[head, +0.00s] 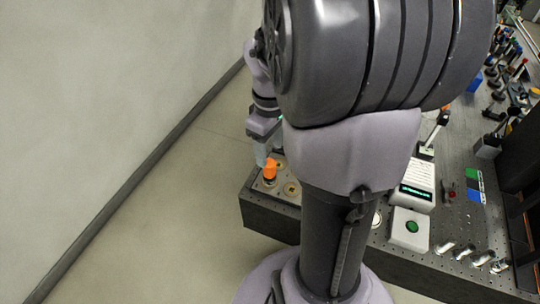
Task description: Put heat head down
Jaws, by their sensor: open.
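An orange piece (269,169), probably the heat head, stands on a light plate (265,186) at the near left corner of the bench. The plate has round ring-shaped seats, one of them (291,189) empty to the right of the orange piece. My gripper (263,156) is just behind and above the orange piece, pointing down. It is open, its fingers small and partly hidden. I cannot tell whether they touch the orange piece. My own arm hides much of the bench behind and to the right.
A white box with a green button (411,228) and a device with a lit display (416,191) stand right of my arm. Several silver cylinders (462,252) lie near the front edge. Optics crowd the far right. Bare floor (180,200) lies left of the bench.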

